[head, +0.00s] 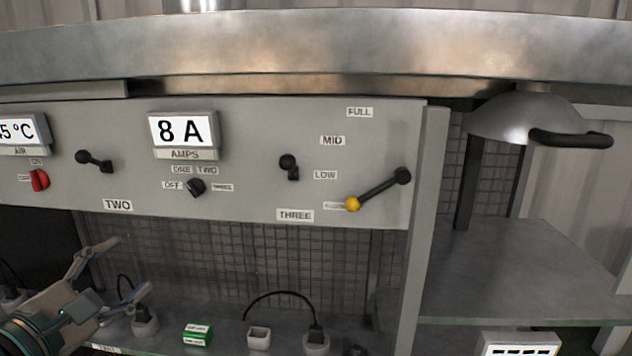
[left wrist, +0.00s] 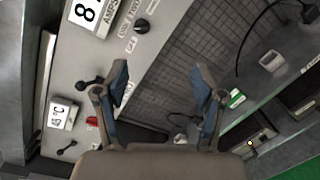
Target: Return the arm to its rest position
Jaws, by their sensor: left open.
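My left gripper (head: 128,268) is at the lower left of the head view, in front of the mesh back and below the grey control panel (head: 250,208). Its two fingers are spread apart with nothing between them. In the left wrist view the open gripper (left wrist: 162,95) points toward the dark tiled mesh, with the panel to its left. It looks apart from the panel and from the shelf items. My right gripper does not show in either view.
The panel carries an "8 A" display (head: 183,131), black knobs, a red switch (head: 40,180) and a yellow-tipped lever (head: 353,204). Below are a green box (head: 197,335), a white cup (head: 259,338) and plugs with cables.

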